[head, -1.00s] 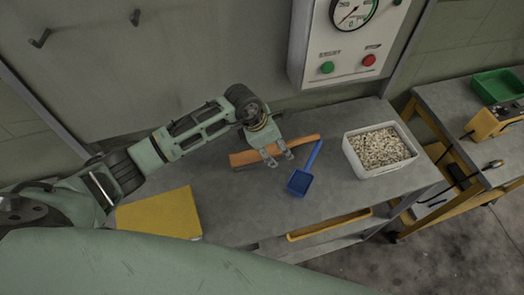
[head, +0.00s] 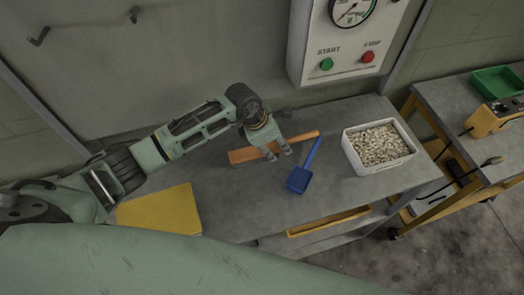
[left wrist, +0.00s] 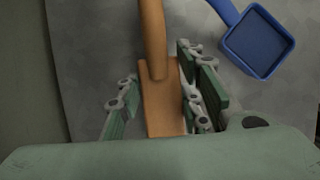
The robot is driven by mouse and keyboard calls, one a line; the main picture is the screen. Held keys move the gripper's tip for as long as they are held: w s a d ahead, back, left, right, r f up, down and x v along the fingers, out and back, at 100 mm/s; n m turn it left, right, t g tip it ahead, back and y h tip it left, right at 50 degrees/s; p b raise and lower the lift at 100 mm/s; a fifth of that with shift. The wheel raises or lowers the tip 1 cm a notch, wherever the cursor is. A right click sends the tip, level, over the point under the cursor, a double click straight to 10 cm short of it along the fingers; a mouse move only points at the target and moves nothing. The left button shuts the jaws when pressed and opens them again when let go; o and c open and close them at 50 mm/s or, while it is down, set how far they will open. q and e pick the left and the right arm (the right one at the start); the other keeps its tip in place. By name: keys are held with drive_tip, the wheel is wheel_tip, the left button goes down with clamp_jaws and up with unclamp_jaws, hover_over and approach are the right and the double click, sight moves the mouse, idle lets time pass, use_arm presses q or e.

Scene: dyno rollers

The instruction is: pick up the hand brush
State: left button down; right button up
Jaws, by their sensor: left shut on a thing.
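The hand brush (head: 243,156) has an orange-brown body and handle and lies on the grey bench; its bristles are hardly visible. Its handle points right in the head view. My left gripper (head: 279,154) reaches down over the middle of the brush and is shut on it. In the left wrist view, the brush (left wrist: 164,100) lies between the two fingers, with the handle running up the picture. The left finger hides part of the brush in the head view. My right gripper is not in view.
A blue scoop (head: 300,180) lies just right of the brush. A white tub of pale pellets (head: 349,152) stands further right. A yellow sheet or folder (head: 160,212) lies front left. The wall panel with a gauge (head: 345,70) is behind. Bare bench lies in front of the brush.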

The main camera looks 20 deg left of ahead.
sight(279, 146)
use_arm(q)
drive_tip(key=shift+r, duration=0.2)
drive_tip(key=shift+r, duration=0.2)
drive_tip(key=r+b, duration=0.1)
drive_tip(key=d+r+b, duration=0.1)
drive_tip(key=r, duration=0.1)
drive_tip(key=shift+r+b, duration=0.3)
drive_tip(key=s+d+r+b, duration=0.1)
drive_tip(key=d+r+b, duration=0.2)
drive_tip(key=d+r, duration=0.3)
drive_tip(key=d, duration=0.4)
drive_tip(key=shift+d+r+b, duration=0.35)
